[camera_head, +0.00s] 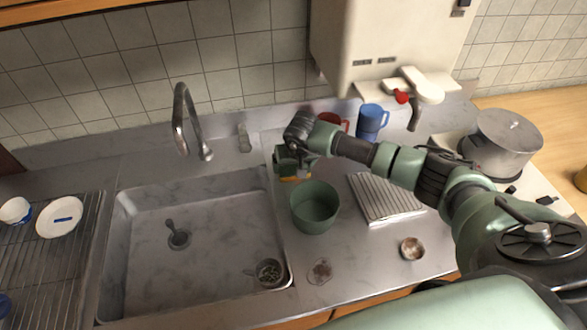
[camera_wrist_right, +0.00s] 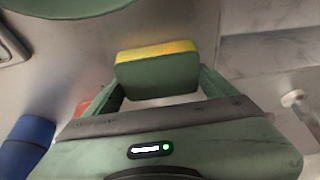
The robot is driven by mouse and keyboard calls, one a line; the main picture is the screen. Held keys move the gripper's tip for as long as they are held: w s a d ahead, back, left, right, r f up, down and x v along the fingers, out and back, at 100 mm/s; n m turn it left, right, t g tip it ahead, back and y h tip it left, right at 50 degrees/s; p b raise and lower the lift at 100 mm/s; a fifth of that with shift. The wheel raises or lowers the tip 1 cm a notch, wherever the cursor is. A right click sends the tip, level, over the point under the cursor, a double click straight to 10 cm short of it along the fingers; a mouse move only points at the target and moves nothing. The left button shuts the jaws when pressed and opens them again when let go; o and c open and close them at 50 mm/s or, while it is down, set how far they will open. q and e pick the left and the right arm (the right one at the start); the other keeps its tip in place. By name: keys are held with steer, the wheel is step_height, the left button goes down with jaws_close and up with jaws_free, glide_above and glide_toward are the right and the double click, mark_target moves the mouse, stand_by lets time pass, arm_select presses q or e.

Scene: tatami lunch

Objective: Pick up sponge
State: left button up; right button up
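The sponge (camera_wrist_right: 158,72) is green with a yellow layer along its far edge. In the right wrist view it lies between the two fingers of my right gripper (camera_wrist_right: 160,85), which press against its sides. In the head view my right gripper (camera_head: 292,165) is just right of the sink, behind the green bowl. The yellow part of the sponge (camera_head: 293,179) shows below the fingers there, and the rest is mostly covered. Whether the sponge touches the counter is hard to tell. My left gripper is not in view.
The green bowl (camera_head: 315,207) stands close in front of my right gripper. A red cup (camera_head: 332,121) and a blue cup (camera_head: 371,122) stand behind the arm. The sink (camera_head: 200,235) is at left, with a faucet (camera_head: 186,122). A ribbed white mat (camera_head: 380,201) lies right.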

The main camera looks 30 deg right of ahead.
mark_target(293, 166)
steer(key=c, duration=0.5)
steer(key=shift+r, duration=0.1)
steer(key=shift+r+b, duration=2.5)
steer(key=shift+r, duration=7.4)
steer(key=o, duration=0.4)
steer(key=shift+c, duration=1.6)
